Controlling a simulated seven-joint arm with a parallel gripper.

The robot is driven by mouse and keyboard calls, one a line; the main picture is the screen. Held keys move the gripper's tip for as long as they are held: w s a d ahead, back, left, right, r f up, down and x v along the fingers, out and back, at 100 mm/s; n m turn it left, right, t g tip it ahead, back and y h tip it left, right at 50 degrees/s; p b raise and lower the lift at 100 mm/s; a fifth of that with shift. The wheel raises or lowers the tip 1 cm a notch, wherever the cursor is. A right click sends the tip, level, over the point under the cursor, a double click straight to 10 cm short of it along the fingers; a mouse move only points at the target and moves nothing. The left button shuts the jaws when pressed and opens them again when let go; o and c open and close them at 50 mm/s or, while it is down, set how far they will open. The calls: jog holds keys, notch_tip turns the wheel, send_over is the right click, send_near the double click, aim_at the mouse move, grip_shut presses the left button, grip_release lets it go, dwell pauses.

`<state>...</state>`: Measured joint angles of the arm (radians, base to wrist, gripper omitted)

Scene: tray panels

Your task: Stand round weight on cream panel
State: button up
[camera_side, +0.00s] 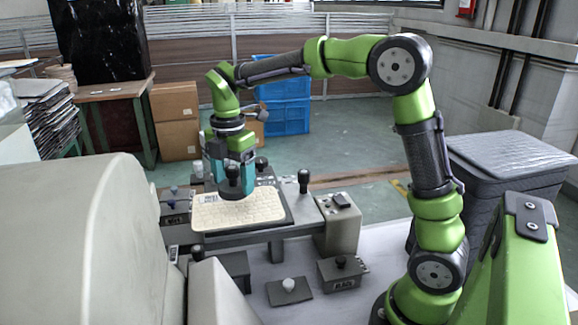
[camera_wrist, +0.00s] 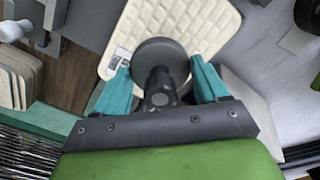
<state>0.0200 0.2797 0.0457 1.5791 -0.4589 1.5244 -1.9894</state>
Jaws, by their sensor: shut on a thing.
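The round weight is dark grey, with a wide disc and a narrower knobbed stem; it shows in the side view (camera_side: 234,183) and the wrist view (camera_wrist: 161,62). My gripper (camera_side: 232,172) is shut on it, with teal fingers on both sides of the stem in the wrist view (camera_wrist: 160,88). The weight hangs upright over the cream panel (camera_side: 262,208), a quilted pale pad on a dark tray. The panel also shows behind the weight in the wrist view (camera_wrist: 200,22). I cannot tell whether the weight's underside touches the panel.
A black knob (camera_side: 304,181) stands right of the panel, and another dark knob (camera_side: 261,164) stands behind it. A grey block (camera_side: 340,222) is at the right end of the bench. Small boxes with knobs (camera_side: 342,271) sit lower in front. The panel's right part is clear.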

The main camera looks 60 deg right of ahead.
aim_at(234, 184)
jog(key=shift+f, duration=1.65)
jog(key=shift+f, duration=0.15)
jog(key=o, duration=1.5)
